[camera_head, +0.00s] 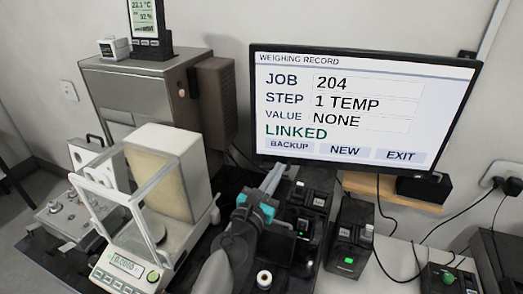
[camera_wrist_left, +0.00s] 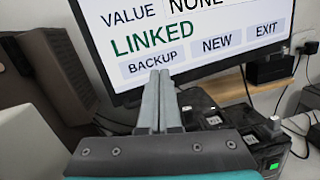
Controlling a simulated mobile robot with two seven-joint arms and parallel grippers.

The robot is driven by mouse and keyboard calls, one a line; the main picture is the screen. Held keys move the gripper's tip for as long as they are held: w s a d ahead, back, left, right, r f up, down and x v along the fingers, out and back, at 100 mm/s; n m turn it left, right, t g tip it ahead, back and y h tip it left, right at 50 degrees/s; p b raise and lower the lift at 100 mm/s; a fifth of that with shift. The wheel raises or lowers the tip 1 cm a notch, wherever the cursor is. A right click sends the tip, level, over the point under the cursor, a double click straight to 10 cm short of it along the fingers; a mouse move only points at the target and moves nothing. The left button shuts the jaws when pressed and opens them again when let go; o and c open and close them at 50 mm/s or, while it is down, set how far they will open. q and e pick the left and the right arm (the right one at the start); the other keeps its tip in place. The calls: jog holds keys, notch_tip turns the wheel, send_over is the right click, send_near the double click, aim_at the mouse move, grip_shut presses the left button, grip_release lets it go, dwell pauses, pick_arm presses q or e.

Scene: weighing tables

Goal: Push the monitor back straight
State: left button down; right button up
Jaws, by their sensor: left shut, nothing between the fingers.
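The monitor (camera_head: 362,105) has a black frame and a white screen reading "WEIGHING RECORD", "JOB 204", "STEP 1 TEMP", "VALUE NONE" and "LINKED". It looks slightly tilted in the head view, its right side lower. Its lower part also fills the top of the left wrist view (camera_wrist_left: 200,30). My left gripper (camera_head: 272,178) is shut and empty, pointing toward the monitor's lower left edge. In the left wrist view its closed fingers (camera_wrist_left: 160,95) overlap the screen's bottom edge near "BACKUP"; I cannot tell whether they touch it. My right gripper is not in view.
A balance with a glass draft shield (camera_head: 125,215) stands to the left. A steel cabinet (camera_head: 140,90) is behind it. Black devices (camera_head: 350,235) with green lights stand below the monitor. A wooden shelf (camera_head: 390,190) and loose cables are at the right.

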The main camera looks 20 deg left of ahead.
pick_arm(q)
jog(key=s+a+f+n+g+y+p, duration=0.1)
jog(key=s+a+f+n+g+y, duration=0.1)
jog(key=s+a+f+n+y, duration=0.25)
send_near(263, 152)
jog(key=shift+n+y, duration=0.35)
jog(key=shift+y, duration=0.1)
jog(key=x, duration=0.5)
jog(key=shift+w+d+f, duration=0.15)
jog(key=shift+w+d, duration=0.05)
jog(key=shift+d, duration=0.05)
jog(key=shift+b+x, duration=0.4)
jog(key=shift+x, duration=0.35)
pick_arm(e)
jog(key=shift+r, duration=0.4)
pick_arm(q)
jog(key=shift+w, duration=0.1)
